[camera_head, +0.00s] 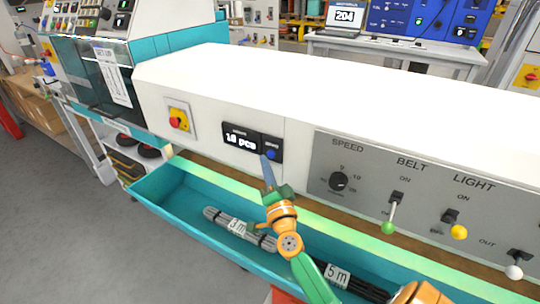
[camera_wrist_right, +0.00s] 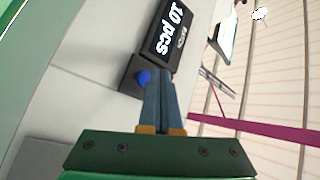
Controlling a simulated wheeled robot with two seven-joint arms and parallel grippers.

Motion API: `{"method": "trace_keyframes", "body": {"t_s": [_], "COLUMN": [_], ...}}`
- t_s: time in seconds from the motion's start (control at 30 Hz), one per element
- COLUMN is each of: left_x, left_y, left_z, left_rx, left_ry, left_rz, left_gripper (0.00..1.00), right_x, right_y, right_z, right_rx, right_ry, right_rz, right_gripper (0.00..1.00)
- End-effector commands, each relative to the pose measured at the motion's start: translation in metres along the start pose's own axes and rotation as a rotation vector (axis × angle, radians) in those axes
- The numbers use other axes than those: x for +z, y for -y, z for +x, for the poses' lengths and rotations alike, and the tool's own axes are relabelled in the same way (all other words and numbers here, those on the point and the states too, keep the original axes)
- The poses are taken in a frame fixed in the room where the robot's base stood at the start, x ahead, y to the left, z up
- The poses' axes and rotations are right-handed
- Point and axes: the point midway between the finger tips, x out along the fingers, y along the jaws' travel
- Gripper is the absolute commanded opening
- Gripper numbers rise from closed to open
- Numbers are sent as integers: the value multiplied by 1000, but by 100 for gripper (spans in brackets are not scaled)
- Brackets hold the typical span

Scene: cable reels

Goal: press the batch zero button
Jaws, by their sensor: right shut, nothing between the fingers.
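The batch counter (camera_head: 241,140) is a dark panel on the white machine front, with a lit display that looks like "10 pcs". Its round blue button (camera_head: 271,154) sits at the panel's right end. In the right wrist view the display (camera_wrist_right: 172,30) reads "10 pcs" and the blue button (camera_wrist_right: 143,78) shows just left of my fingertips. My right gripper (camera_head: 265,160) is shut and empty, its fingertips right beside the button. It also shows in the wrist view (camera_wrist_right: 158,80). I cannot tell whether the tips touch the button or panel. My left gripper is not in view.
A teal trough (camera_head: 165,190) below holds cable bundles tagged "3 m" and "5 m". A red and yellow emergency stop (camera_head: 178,119) is left of the counter. A grey panel (camera_head: 325,150) with a speed knob (camera_head: 339,181) and belt and light levers is to the right.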

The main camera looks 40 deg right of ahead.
Motion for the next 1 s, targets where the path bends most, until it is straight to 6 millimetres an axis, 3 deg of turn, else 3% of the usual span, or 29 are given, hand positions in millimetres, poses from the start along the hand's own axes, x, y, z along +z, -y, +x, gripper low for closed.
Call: {"method": "trace_keyframes", "body": {"t_s": [1.0], "left_x": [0], "left_y": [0], "left_z": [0], "left_rx": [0], "left_ry": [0], "left_rz": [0], "left_gripper": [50], "right_x": [-5], "right_y": [-5], "right_z": [6], "right_rx": [0], "right_ry": [0], "right_rz": [0], "right_gripper": [0]}}
